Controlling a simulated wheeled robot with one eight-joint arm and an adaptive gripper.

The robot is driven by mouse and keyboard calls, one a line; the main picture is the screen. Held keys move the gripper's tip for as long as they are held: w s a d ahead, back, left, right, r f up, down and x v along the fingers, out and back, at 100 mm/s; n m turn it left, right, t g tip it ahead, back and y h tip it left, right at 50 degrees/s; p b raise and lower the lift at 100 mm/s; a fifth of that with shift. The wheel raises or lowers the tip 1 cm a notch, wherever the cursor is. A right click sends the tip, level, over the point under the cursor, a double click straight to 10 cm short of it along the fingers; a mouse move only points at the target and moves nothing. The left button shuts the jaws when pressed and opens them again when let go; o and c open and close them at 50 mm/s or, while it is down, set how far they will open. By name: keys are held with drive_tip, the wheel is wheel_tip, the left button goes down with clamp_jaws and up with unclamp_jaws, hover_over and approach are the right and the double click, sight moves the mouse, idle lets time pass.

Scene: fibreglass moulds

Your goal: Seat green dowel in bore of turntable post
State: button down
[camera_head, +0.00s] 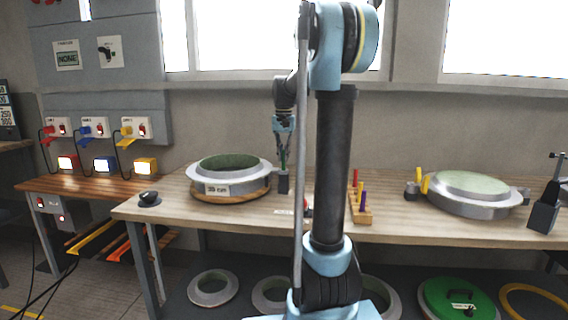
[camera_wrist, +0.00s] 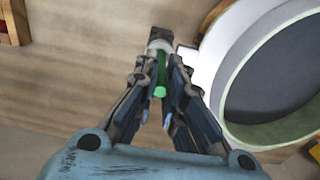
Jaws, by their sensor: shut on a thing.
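My gripper (camera_head: 283,150) is shut on the green dowel (camera_head: 283,159), which points down. In the wrist view the green dowel (camera_wrist: 161,76) lies between the fingers of my gripper (camera_wrist: 161,66). The dark turntable post (camera_head: 283,184) stands at the right edge of the left turntable (camera_head: 258,192), directly below the dowel. The post (camera_wrist: 159,33) also shows in the wrist view, with a pale ring at the dowel's far end. The dowel's end overlaps this ring in view; I cannot tell whether it is inside the bore. The bore itself is hidden.
A round mould (camera_head: 205,178) with a label sits on the left turntable, close beside my gripper. A wooden rack (camera_head: 362,215) with coloured dowels stands right of my arm. A second mould (camera_head: 470,202) and a clamp (camera_head: 544,215) are further right. A black bowl (camera_head: 149,198) is at the left.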

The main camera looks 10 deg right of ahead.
drive_tip(key=shift+f, duration=1.35)
drive_tip(key=c, duration=1.7)
unclamp_jaws()
drive_tip(key=shift+f, duration=0.1)
wheel_tip(320, 180, up, 12)
drive_tip(key=shift+r, duration=0.1)
